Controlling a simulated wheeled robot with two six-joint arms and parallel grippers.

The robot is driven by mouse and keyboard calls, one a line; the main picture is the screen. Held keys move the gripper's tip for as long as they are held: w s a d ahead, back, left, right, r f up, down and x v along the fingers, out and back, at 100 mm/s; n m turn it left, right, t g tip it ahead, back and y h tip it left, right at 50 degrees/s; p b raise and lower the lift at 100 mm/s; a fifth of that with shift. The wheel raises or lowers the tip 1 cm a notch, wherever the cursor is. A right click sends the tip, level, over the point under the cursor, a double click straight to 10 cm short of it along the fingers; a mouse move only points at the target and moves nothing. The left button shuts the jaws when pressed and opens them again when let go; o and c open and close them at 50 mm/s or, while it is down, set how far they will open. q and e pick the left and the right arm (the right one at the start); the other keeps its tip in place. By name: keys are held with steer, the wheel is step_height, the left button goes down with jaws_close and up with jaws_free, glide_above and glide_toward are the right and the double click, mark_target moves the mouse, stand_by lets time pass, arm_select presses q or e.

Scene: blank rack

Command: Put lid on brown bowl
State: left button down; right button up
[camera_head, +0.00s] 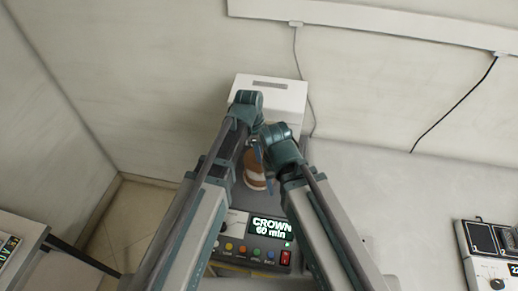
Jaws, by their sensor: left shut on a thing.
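A small brown bowl (254,180) with a pale band stands on the grey machine between my two arms. The wrists partly cover it. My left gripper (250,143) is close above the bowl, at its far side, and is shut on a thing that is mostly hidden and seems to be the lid. I cannot see clearly whether that thing touches the bowl. My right gripper (259,152) is beside the bowl's upper right; its fingers are too small and covered to tell open from shut.
The machine's display (271,226) reads "CROWN 60 min", above coloured buttons and a red switch (285,257). A white box-like part (270,95) stands behind the wrists against the wall. Another device (490,250) is at right. The pale counter (400,190) between is clear.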

arm_select(q)
steer(key=shift+w+f+b, duration=0.1)
steer(key=shift+f+b, duration=0.3)
steer(key=shift+f, duration=0.15)
step_height(320, 180, down, 4)
steer(key=b, duration=0.4)
arm_select(e)
step_height(320, 180, down, 5)
steer(key=shift+f, duration=0.1)
arm_select(q)
steer(key=shift+f+b, duration=0.4)
arm_select(e)
steer(key=shift+f, duration=0.3)
stand_by(0.5)
arm_select(q)
steer(key=shift+c, duration=0.6)
jaws_free()
steer(key=shift+r, duration=0.15)
arm_select(e)
steer(key=shift+r, duration=0.15)
arm_select(q)
step_height(320, 180, up, 7)
steer(key=p, duration=0.7)
arm_select(e)
step_height(320, 180, up, 7)
